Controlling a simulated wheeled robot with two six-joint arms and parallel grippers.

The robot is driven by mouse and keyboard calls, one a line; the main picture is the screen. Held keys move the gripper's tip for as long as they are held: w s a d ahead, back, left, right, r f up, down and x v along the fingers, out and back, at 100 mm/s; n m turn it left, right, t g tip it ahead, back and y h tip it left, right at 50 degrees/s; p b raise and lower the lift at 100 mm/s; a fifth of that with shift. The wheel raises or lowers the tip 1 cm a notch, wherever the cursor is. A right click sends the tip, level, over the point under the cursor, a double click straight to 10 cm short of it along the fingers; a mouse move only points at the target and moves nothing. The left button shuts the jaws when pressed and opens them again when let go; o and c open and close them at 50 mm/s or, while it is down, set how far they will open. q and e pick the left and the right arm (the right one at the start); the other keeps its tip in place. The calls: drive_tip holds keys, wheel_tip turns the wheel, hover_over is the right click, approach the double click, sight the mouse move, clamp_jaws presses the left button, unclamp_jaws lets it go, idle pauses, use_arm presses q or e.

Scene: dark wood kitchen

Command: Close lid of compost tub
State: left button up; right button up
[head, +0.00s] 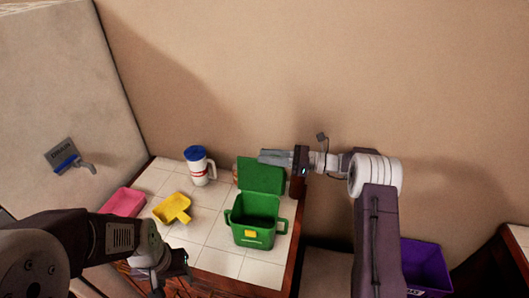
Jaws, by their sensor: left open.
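The green compost tub (254,233) stands on the white tiled counter, with a handle on each side and a yellow latch on its front. Its green lid (261,174) is open and stands up at the back of the tub. My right gripper (261,157) reaches in from the right, with its fingers pointing left at the lid's top edge. I cannot tell whether they touch the lid or whether the fingers are apart. My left gripper (180,268) is open and empty at the counter's front edge, left of the tub.
A white mug with a blue lid (198,166), a yellow scoop (172,209) and a pink item (124,202) are on the counter left of the tub. A beige wall stands behind. A purple bin (425,266) is at the lower right.

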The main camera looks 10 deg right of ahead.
drive_tip(key=shift+w+a, duration=0.1)
drive_tip(key=shift+a, duration=0.3)
drive_tip(key=shift+d+r, duration=0.1)
clamp_jaws()
idle(1.1)
